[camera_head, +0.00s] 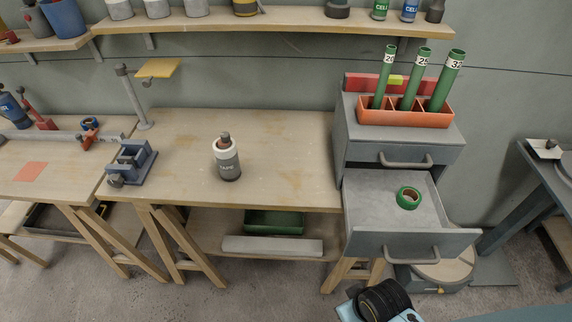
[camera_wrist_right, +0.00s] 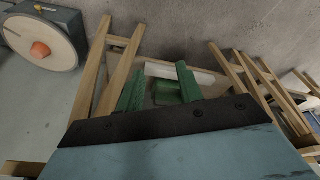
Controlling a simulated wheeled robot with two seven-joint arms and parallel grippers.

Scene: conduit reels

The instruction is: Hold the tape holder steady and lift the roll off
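The tape holder (camera_head: 229,167) stands upright on the middle wooden bench. It is a dark grey cylinder with pale lettering that seems to read TAPE. A white roll (camera_head: 218,146) sits around its upper part, with a brownish post rising through the middle. A separate green ring-shaped roll (camera_head: 408,198) lies in the open grey drawer to the right. My right gripper (camera_wrist_right: 161,70) shows green fingers set apart in the right wrist view, with nothing held between them. Its fingers do not show in the head view. My left gripper is in neither view.
The open drawer (camera_head: 376,224) juts out from the grey cabinet right of the bench. An orange rack (camera_head: 372,114) with green tubes stands on top. A blue-grey vise (camera_head: 133,162) sits left of the holder. The bench (camera_head: 285,150) around the holder is clear.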

